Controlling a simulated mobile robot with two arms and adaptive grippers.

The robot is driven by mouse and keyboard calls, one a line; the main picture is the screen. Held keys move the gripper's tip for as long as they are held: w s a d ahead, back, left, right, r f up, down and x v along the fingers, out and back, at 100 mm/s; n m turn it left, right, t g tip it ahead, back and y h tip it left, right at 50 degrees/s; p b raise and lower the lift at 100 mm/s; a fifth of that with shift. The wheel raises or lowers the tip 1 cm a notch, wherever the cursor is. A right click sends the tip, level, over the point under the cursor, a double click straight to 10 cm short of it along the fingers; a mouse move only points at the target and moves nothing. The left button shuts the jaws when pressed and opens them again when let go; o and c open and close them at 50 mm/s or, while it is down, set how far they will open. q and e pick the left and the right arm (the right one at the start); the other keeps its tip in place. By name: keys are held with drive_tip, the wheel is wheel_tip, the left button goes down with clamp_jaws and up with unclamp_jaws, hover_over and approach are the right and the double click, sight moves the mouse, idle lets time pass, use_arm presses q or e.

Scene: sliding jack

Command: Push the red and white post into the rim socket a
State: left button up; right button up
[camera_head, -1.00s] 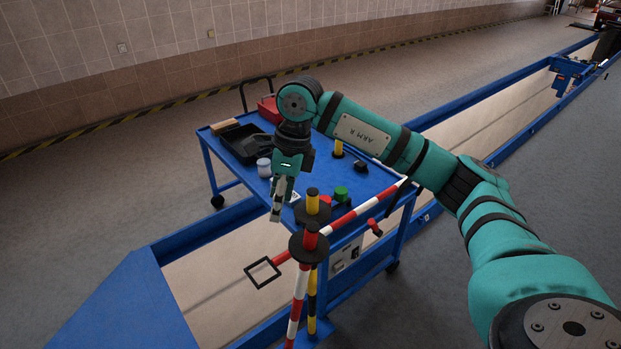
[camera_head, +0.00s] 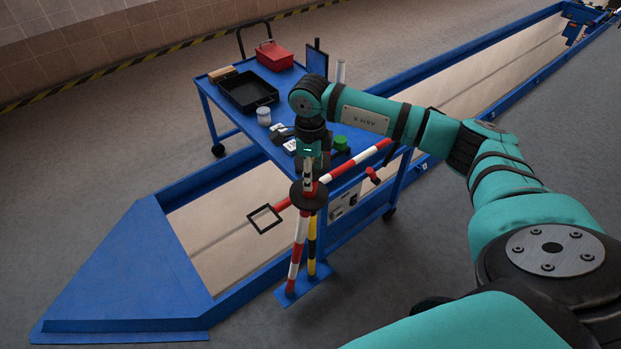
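The red and white post (camera_head: 298,245) stands slightly tilted at the near edge of the pit, with a black disc (camera_head: 322,200) near its top. Its lower end is over a blue plate (camera_head: 319,284); I cannot make out socket a or whether the post is seated. My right gripper (camera_head: 308,188) points down at the post's red top, just above the disc. Its fingers overlap the red top, and I cannot tell whether they grip it. My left gripper is not in view.
A yellow and black post (camera_head: 312,240) stands close beside it. A red and white bar (camera_head: 350,168) slants across, with a black square frame (camera_head: 264,219) at its left. A blue cart (camera_head: 222,127) behind carries trays and jars. The blue rim (camera_head: 125,270) at left is clear.

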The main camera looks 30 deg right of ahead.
sight(307, 202)
drive_tip(key=shift+f+p, duration=0.45)
drive_tip(key=shift+f, duration=1.9)
clamp_jaws()
drive_tip(key=shift+w+r, duration=0.1)
drive_tip(key=shift+r, duration=0.05)
